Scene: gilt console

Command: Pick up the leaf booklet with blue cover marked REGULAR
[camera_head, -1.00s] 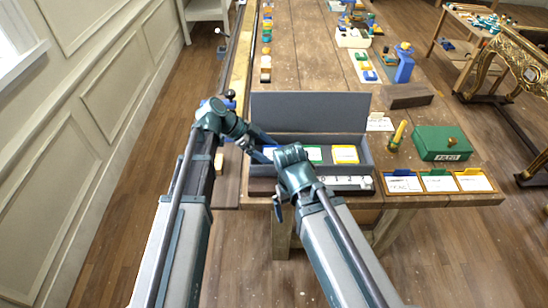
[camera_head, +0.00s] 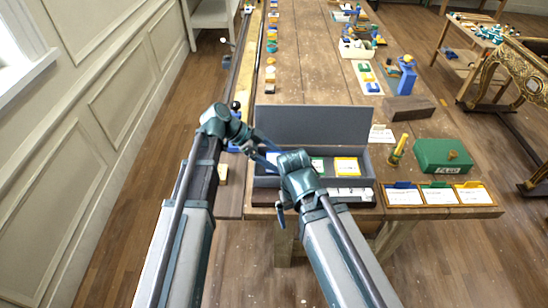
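An open grey box (camera_head: 314,125) stands at the near end of the long wooden table, its lid raised. Inside are cards or booklets, among them a yellow-edged one (camera_head: 346,166) and a green-edged one (camera_head: 318,165). A blue-edged one (camera_head: 272,157) lies partly hidden behind my arms. I cannot read REGULAR on any of them. My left gripper (camera_head: 262,150) reaches over the left part of the box; its fingers are small and partly hidden. My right gripper (camera_head: 280,210) hangs at the box's front edge; its finger opening cannot be made out.
A tray with blue, green and yellow tabbed cards (camera_head: 438,194) lies at the front right. A green box (camera_head: 442,155), a yellow-green upright object (camera_head: 398,143) and a brown block (camera_head: 409,108) stand right of the grey box. The table's middle is clear.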

